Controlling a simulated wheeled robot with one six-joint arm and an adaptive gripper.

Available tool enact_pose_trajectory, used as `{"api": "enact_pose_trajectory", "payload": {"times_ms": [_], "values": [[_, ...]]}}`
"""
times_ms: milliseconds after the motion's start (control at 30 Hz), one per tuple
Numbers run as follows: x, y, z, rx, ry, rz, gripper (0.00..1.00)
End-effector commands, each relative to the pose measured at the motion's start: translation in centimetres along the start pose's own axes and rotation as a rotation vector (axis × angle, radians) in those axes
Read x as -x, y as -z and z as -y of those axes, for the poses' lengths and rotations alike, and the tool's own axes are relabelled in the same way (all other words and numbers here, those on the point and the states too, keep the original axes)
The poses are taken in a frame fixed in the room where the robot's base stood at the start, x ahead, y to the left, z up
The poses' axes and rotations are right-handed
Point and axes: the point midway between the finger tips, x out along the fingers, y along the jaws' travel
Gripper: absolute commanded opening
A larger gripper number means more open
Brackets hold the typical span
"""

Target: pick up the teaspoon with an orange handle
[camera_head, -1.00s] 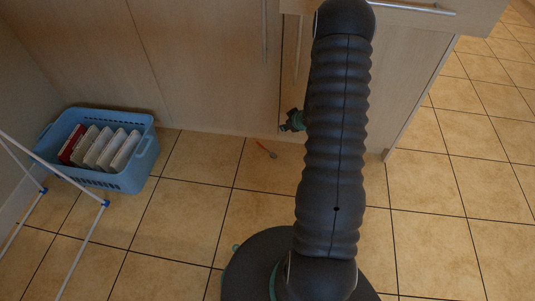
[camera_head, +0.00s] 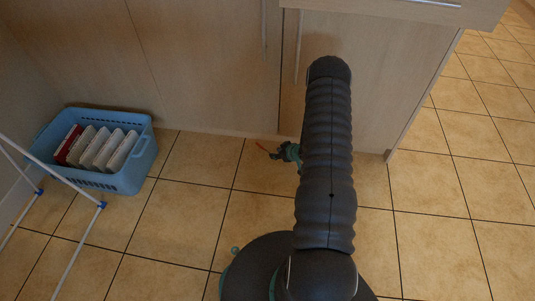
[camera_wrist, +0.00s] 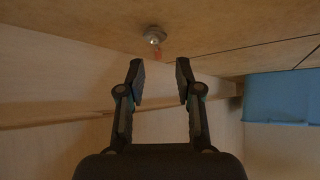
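The teaspoon lies on the tiled floor near the base of the cabinets. In the head view its orange-red handle (camera_head: 262,147) shows, and my gripper hides the bowl end. In the wrist view its metal bowl (camera_wrist: 155,36) is near the top of the picture, with the short orange handle (camera_wrist: 157,53) pointing toward the gap between my fingers. My gripper (camera_wrist: 160,70) is open and empty, with the spoon beyond its fingertips. In the head view my gripper (camera_head: 284,152) is low, just right of the handle, partly behind my arm.
Pale wooden cabinets (camera_head: 205,65) rise directly behind the spoon. A blue basket (camera_head: 128,176) holding several white items and a red one stands on the left. A white rack with blue joints (camera_head: 75,245) is at the far left. Floor tiles (camera_head: 175,220) between are clear.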

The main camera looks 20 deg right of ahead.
Motion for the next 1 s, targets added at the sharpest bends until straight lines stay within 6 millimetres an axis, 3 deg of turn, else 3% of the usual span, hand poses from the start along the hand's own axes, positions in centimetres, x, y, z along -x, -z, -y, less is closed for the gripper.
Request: {"api": "enact_pose_trajectory", "payload": {"times_ms": [233, 533, 867, 1000], "values": [[-1.6, 0.1, -0.1, 0.000, 0.000, 0.001, 0.35], [-5.5, 0.3, -0.5, 0.001, 0.001, 0.002, 0.35], [-6.0, 0.4, -0.5, 0.000, 0.000, 0.001, 0.35], [-6.0, 0.4, -0.5, 0.000, 0.000, 0.001, 0.00]]}}
